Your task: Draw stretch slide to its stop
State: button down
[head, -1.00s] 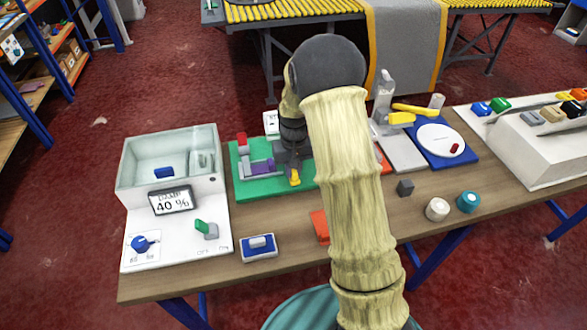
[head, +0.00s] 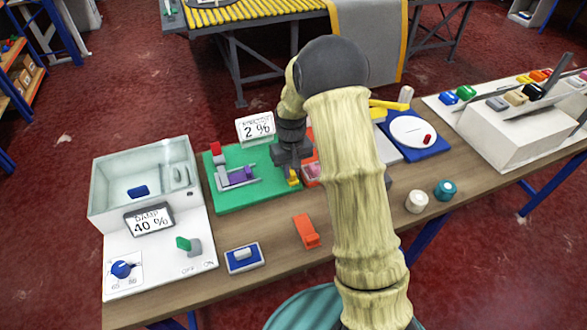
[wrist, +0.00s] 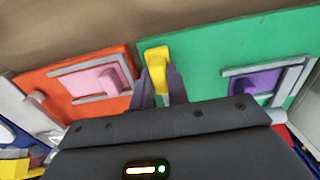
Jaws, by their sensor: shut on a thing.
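My gripper (wrist: 158,92) is shut on a yellow handle (wrist: 158,66), with one finger on each side of it. In the head view the yellow handle (head: 293,177) is at the right edge of the green board (head: 228,196), under my gripper (head: 290,165). A purple block (head: 238,175) sits in a grey frame on the board; it also shows in the wrist view (wrist: 254,82). A display (head: 256,129) behind the board reads 2 %; its top word is hard to read. I cannot tell how the handle joins the slide.
An orange board (wrist: 80,80) with a pink block is close beside the handle. A white damp unit (head: 145,180) reading 40 % stands left. An orange piece (head: 306,231) and a blue switch (head: 244,257) are in front. White and teal knobs (head: 416,202) stand right.

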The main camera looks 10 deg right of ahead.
jog(key=shift+w+d+r, duration=0.1)
jog(key=shift+d, duration=0.1)
jog(key=c, duration=1.4)
grip_release()
jog(key=shift+d, duration=0.1)
jog(key=shift+o, duration=0.2)
notch_tip(320, 180, up, 17)
jog(key=shift+r+b, duration=0.15)
jog(key=shift+b, duration=0.15)
